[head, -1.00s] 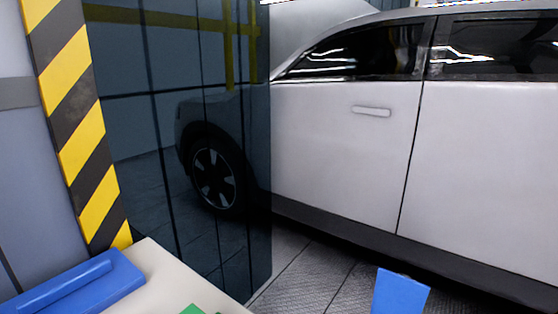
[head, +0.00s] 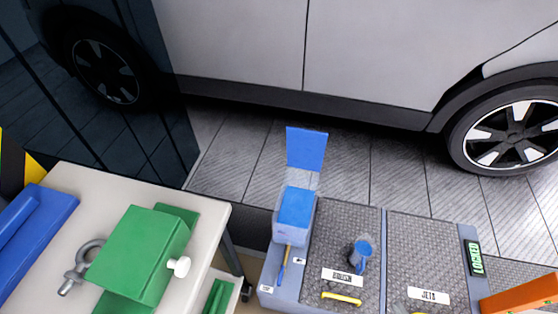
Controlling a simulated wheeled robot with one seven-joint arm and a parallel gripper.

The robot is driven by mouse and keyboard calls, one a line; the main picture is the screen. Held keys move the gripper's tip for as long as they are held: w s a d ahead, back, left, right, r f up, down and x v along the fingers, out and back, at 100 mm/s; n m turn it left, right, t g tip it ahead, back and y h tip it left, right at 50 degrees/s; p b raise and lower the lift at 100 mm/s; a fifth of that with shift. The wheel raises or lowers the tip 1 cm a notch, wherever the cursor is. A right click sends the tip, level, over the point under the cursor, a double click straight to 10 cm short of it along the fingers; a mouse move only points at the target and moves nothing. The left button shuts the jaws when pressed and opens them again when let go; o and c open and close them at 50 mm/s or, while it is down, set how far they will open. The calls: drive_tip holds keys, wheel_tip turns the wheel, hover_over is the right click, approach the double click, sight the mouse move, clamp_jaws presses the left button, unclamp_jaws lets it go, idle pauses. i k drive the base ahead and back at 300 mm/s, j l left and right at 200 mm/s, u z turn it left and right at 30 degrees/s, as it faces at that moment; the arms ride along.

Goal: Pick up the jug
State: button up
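A small blue vessel (head: 361,254), which looks like the jug, stands on the dark textured top of a low grey unit at the lower middle of the head view. It is small in the picture, and I cannot make out its details or what is inside it. My gripper is not in view.
Left of the vessel is a clear-walled box (head: 289,236) with a blue top and a raised blue panel (head: 306,149) behind it. A yellow handle (head: 341,298) lies in front. A pale table (head: 210,222) carries a green vise (head: 143,255). The white car (head: 240,45) stands behind.

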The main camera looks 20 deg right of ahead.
sight(364, 246)
drive_tip(key=k+j+z, duration=0.2)
drive_tip(key=k+z, duration=0.15)
drive_tip(key=k+j+z, duration=0.1)
drive_tip(key=k+z, duration=0.25)
drive_tip(key=k, duration=0.2)
